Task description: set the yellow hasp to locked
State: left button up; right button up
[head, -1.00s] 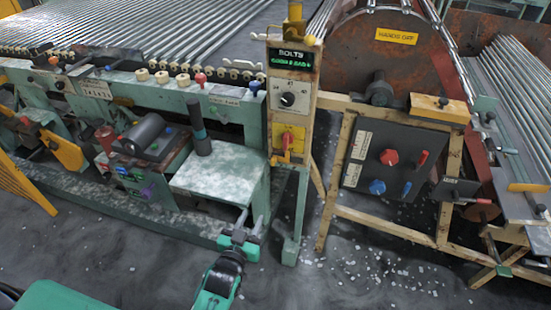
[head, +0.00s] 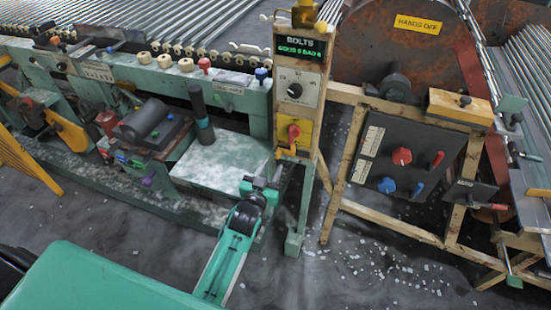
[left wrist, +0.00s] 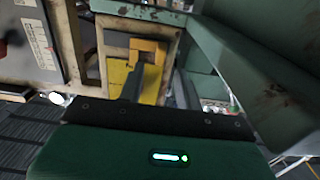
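The plate is under the BOLTS display and a black dial. My left gripper (head: 267,168) is just below and left of the hasp in the head view, apart from it as far as I can see. In the left wrist view the hasp (left wrist: 150,47) shows past the fingertips, against the yellow plate (left wrist: 120,75). My left gripper (left wrist: 160,78) has its two dark fingers apart, with nothing visibly held. My right gripper is out of view.
A green machine bench (head: 220,160) is left of the post. A wooden frame with a dark panel (head: 400,165) of red and blue knobs stands to the right. A large rusty drum (head: 390,50) is behind. The floor (head: 370,260) in front is open, with scattered chips.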

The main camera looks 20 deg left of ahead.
aim_at(277, 156)
pick_arm(q)
jog(key=shift+w, duration=2.45)
jog(key=shift+d, duration=0.1)
grip_shut()
